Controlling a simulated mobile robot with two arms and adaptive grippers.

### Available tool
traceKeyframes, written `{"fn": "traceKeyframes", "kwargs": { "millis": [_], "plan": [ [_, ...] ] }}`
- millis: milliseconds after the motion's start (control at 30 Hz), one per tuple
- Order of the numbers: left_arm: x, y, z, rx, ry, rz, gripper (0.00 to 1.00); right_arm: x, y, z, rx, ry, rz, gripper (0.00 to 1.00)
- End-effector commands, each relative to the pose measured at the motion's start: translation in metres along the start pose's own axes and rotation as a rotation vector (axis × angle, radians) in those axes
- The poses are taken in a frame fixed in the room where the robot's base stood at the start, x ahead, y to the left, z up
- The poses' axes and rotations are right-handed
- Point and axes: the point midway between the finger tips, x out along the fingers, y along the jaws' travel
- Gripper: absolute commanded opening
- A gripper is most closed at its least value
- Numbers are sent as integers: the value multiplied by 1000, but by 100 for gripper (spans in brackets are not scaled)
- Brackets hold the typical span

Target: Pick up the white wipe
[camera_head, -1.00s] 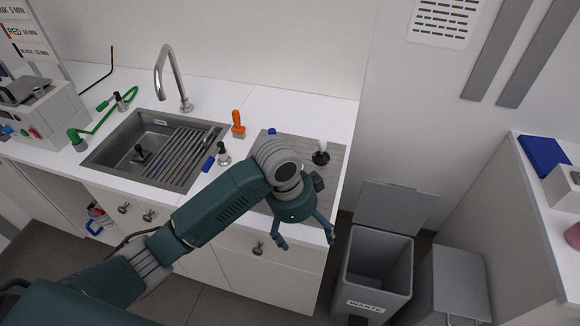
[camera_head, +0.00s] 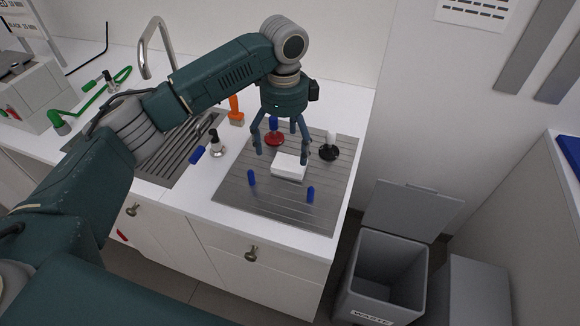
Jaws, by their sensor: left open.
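The white wipe (camera_head: 288,168) is a small, flat white block or folded pad on the grey ribbed drain board (camera_head: 240,200) right of the sink. My left gripper (camera_head: 281,155) hangs over the board with its fingers pointing down, spread apart and open. Its fingertips are at the back part of the wipe, one near its right side and one to its left. I cannot tell whether any finger touches it. Nothing shows between the fingers as held. My right gripper is not in view.
A black-based jar tool with white top (camera_head: 329,150) stands right of the wipe, and a red-based one with blue top (camera_head: 273,136) behind it. Blue pegs (camera_head: 251,178) (camera_head: 311,194) stand in front. An orange brush (camera_head: 236,112) is left. A waste bin (camera_head: 385,275) stands right of the counter.

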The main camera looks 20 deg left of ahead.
Motion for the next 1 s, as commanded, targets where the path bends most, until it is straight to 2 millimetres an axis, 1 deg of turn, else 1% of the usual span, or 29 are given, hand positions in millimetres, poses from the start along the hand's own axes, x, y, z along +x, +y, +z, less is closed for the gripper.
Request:
{"fn": "traceKeyframes", "kwargs": {
  "millis": [67,167,267,367,467,533,600,733,900,967,1000],
  "plan": [
    [11,1,0,-1,-1,3,89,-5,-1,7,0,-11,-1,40],
    [21,1,0,0,0,1,89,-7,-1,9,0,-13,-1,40],
    [26,1,-1,0,1,0,89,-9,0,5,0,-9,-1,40],
    [36,4,-4,1,-1,1,89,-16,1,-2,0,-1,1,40],
    [51,9,-8,1,-1,3,89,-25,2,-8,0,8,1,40],
    [63,9,-9,-1,0,3,89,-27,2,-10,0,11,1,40],
    [70,8,-9,-1,0,1,89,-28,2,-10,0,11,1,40],
    [77,8,-9,0,1,-2,89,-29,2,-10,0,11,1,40],
    [77,8,-9,1,1,-3,89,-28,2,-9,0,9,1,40],
    [77,8,-9,1,1,-2,79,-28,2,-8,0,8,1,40],
    [77,8,-9,1,1,-2,71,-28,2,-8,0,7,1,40]
  ]
}}
